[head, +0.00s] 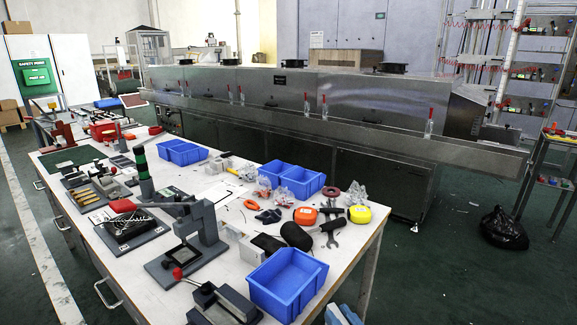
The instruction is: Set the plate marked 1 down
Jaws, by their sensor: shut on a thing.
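My gripper is not in view in the head view, and I cannot make out a plate marked 1. On the white worktable (225,277) stand several dark grey fixture bases. One base (127,238) at the left carries small white labels, too small to read. A grey fixture with an upright arm (208,226) and a red-knobbed lever stands at the middle front. Another dark fixture (222,305) is cut off by the bottom edge.
Blue bins (287,284) stand at the table's front right, with more bins (294,178) behind. Tape measures (359,214), tools and small bags crowd the right side. A long steel dryer (300,100) runs behind. A black bag (503,228) lies on the floor at right.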

